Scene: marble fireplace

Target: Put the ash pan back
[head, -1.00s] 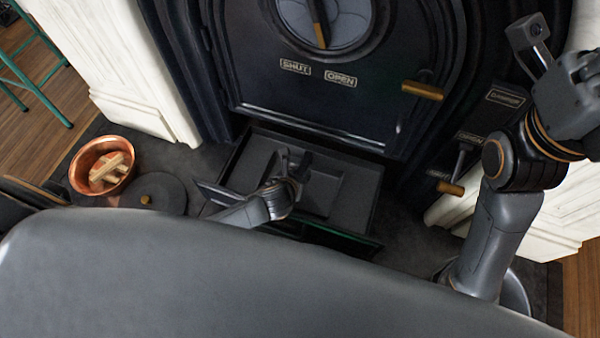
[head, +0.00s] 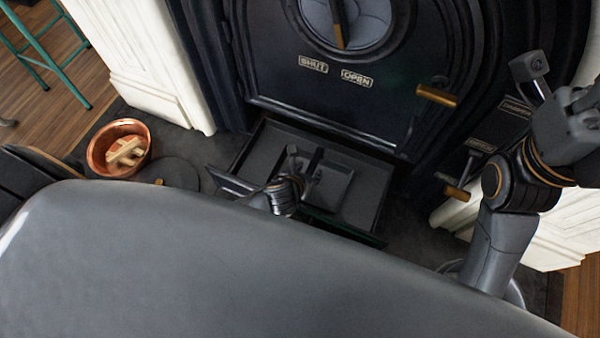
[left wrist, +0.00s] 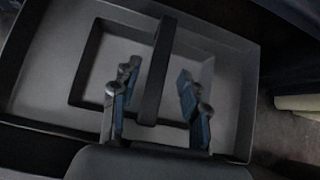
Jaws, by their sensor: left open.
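The ash pan (head: 335,187) is a dark grey square pan with a bar handle across its middle. It lies inside a larger dark tray (head: 258,150) that juts out below the stove door; it also shows in the left wrist view (left wrist: 115,70). My left gripper (head: 306,168) is over the pan. In the left wrist view, my left gripper (left wrist: 157,85) is open, with its blue-padded fingers apart on either side of the bar handle (left wrist: 157,75). My right gripper (head: 588,112) is at the right edge, partly cut off, away from the pan.
The stove door (head: 340,95) is closed above the tray. A copper bowl (head: 118,150) with wood pieces and a dark round lid (head: 178,174) are on the hearth at left. A brass-tipped lever (head: 457,193) is at right. My own grey body hides the foreground.

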